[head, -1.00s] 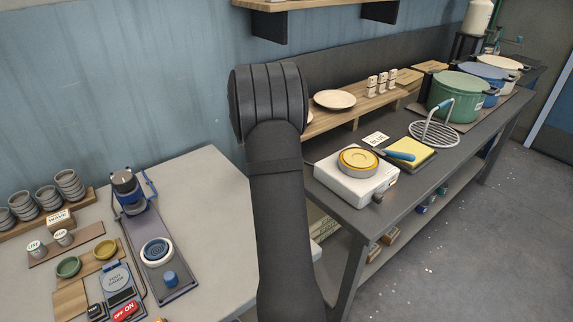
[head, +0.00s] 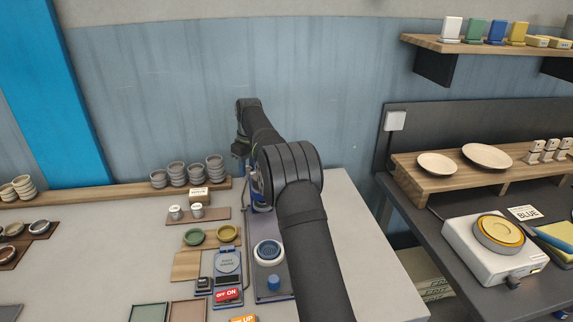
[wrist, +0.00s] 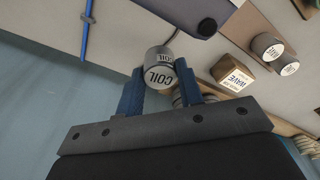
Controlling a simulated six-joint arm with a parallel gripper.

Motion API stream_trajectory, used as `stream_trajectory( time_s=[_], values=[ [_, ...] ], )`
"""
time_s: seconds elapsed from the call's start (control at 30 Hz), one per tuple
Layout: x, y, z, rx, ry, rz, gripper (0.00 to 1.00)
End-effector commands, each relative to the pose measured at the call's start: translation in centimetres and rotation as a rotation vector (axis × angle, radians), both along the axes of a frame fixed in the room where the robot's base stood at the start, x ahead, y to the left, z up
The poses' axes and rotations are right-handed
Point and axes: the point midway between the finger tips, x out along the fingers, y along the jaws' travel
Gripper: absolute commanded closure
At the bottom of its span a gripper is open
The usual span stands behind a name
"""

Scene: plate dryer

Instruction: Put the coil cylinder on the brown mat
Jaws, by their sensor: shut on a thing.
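My gripper (wrist: 160,74) is shut on the coil cylinder (wrist: 158,80), a grey-white piece with "COIL" on its end, between two blue fingers in the wrist view. The cylinder and fingertips are hidden behind my arm in the head view. A brown mat (head: 183,218) in the head view carries two small white cylinders (head: 176,212). A tan mat (head: 186,267) and a pinkish-brown mat (head: 188,312) are bare, lower on the same table; I cannot tell which mat the task means.
The WAVE block (wrist: 233,75) is close to my gripper in the wrist view. Stacked grey bowls (head: 188,172) line the rear wooden ledge. The grey table's right side (head: 365,250) is clear.

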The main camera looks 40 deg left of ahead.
Motion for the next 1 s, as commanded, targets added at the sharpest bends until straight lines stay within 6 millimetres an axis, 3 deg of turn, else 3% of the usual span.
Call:
stream_trajectory(
  time_s=[0.03,0.2,0.4,0.67,1.0],
  values=[
    [-2.5,0.7,0.4,0.001,0.0,0.052,0.91],
    [-8.2,1.2,0.6,0.001,-0.001,0.174,0.91],
    [-12.0,1.0,0.7,0.0,0.0,0.254,0.91],
    [-12.7,0.9,-0.4,-0.001,0.001,0.27,0.91],
    [-12.7,0.9,-4.2,-0.001,0.0,0.269,0.91]
  ],
)
